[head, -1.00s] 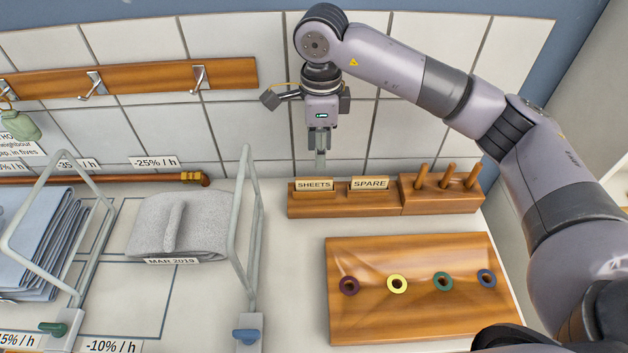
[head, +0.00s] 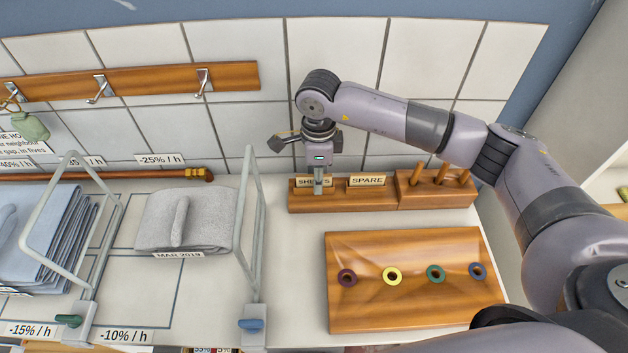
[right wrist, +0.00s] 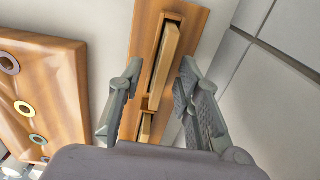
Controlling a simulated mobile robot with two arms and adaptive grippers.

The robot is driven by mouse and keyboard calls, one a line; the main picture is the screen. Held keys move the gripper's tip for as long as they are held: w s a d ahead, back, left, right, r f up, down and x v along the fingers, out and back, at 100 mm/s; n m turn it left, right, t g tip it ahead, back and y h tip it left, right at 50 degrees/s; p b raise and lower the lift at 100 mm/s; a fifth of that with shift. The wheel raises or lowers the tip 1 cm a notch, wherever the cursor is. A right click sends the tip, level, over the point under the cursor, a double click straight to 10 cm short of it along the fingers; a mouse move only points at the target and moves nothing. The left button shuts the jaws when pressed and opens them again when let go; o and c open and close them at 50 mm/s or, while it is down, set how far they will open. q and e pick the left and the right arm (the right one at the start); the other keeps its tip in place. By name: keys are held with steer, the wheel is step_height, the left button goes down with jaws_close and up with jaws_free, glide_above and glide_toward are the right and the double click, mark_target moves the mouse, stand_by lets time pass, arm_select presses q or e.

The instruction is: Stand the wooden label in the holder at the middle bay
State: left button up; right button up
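Two wooden labels stand in a wooden rack at the back: the one marked SHEETS (head: 303,182), partly hidden by my gripper, and the one marked SPARE (head: 367,181). My right gripper (head: 319,188) points down at the SHEETS label. In the right wrist view its fingers (right wrist: 160,88) are apart, one on each side of the rack slot with the SHEETS label (right wrist: 168,55) between them; I see no contact. The bay between the wire dividers holds a folded grey towel (head: 185,222), with a MAR 2019 strip (head: 178,254) at its front. I cannot make out a label holder there. My left gripper is out of view.
A wire divider (head: 248,225) stands between the towel and the rack. Wooden pegs (head: 440,176) stand at the rack's right end. A wooden board (head: 405,310) with several coloured rings lies in front. Blue folded cloths (head: 45,235) fill the left bay.

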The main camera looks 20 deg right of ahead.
jaws_close()
steer(key=shift+r, duration=0.15)
stand_by(0.4)
